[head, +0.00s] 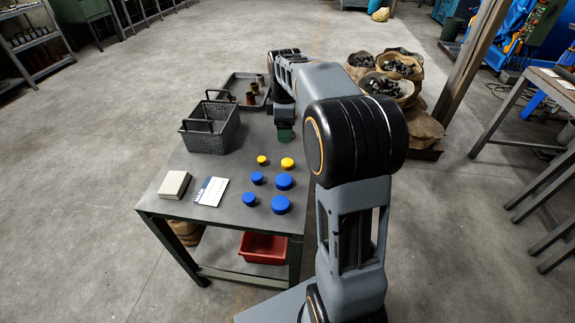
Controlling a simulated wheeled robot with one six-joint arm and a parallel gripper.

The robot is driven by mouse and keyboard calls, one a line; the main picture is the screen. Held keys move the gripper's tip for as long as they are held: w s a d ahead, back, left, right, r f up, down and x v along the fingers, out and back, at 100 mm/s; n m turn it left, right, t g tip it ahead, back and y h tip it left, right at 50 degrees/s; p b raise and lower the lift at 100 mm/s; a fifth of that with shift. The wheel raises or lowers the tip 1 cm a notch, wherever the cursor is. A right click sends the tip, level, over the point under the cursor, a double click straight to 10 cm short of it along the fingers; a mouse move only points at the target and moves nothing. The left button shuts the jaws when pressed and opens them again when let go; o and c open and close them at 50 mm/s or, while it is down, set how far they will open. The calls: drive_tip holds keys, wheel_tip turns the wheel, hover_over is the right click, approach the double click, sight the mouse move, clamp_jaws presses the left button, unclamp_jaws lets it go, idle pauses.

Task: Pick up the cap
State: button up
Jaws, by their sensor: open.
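Round caps lie flat on the grey table (226,230). A small yellow cap (262,160) and a larger yellow cap (287,163) are at the back of the group. Nearer are small blue caps (257,178) (249,200) on the left and larger blue caps (284,182) (281,204) on the right. My gripper (285,132) is over the table behind the larger yellow cap, apart from the caps. It is open. A dark green shape shows at its tip; I cannot tell what it is. My arm hides part of the table's right side.
A grey basket (207,138) with a handle and a dark tray (237,82) holding several small cylinders stand at the back. A pale box (174,184) and a white card (211,191) lie front left. Sacks of dark parts (388,87) stand beyond the table's right side.

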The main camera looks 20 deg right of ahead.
drive_tip(key=b, duration=0.2)
hover_over(286, 162)
drive_tip(key=shift+n, duration=0.4)
wheel_tip(286, 162, down, 8)
drive_tip(key=shift+w+d+f, duration=0.1)
drive_tip(key=shift+d, duration=0.05)
drive_tip(key=shift+f+b, duration=1.35)
drive_tip(key=shift+f, duration=1.65)
drive_tip(key=shift+c, duration=0.5)
drive_tip(key=c, duration=0.9)
